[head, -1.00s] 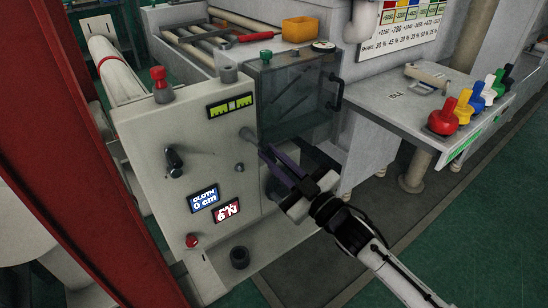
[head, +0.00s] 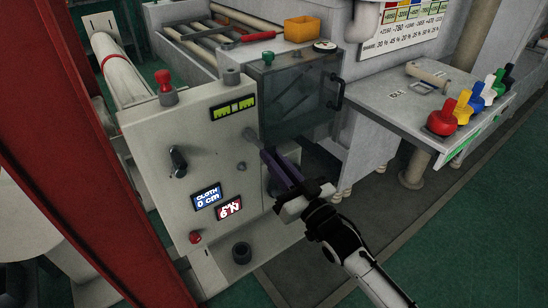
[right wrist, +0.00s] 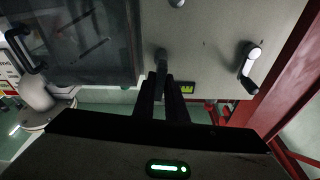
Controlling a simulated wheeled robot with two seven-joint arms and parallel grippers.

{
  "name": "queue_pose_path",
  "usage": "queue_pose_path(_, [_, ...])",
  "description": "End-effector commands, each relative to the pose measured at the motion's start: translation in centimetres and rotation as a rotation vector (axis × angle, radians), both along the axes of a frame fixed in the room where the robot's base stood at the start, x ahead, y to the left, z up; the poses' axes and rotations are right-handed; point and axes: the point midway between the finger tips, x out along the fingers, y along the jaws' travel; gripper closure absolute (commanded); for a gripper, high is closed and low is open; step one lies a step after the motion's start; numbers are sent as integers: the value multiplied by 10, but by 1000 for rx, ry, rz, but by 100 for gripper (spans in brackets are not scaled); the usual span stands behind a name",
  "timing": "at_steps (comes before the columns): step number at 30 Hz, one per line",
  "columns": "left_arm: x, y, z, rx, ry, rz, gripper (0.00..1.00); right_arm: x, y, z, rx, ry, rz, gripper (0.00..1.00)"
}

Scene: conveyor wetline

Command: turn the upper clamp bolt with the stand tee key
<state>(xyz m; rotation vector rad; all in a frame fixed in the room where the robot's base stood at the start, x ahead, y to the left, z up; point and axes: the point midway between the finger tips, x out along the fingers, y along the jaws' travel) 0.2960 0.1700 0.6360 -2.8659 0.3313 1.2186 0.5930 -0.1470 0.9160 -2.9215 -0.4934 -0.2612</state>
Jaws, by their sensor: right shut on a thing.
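My right gripper (head: 266,158) has its long dark fingers at the right edge of the pale machine panel (head: 215,150). It is shut on a grey rod (head: 250,135) that stands out from the panel. In the right wrist view the rod (right wrist: 161,58) ends between the two fingers (right wrist: 161,95). I cannot tell whether this rod is the tee key or the clamp bolt; the fingers hide part of it. My left gripper is not in view.
A dark clear guard (head: 300,95) stands close behind the gripper. Coloured knobs (head: 442,120) line the right shelf.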

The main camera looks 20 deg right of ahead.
Motion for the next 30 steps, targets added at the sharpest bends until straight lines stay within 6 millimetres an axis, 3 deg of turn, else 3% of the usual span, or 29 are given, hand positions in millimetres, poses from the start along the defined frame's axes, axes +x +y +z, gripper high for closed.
queue_pose_path(7, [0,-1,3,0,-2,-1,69,0,-1,0,-134,-49,1,100])
queue_pose_path(30, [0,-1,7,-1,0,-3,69,-4,-2,0,-135,-51,0,100])
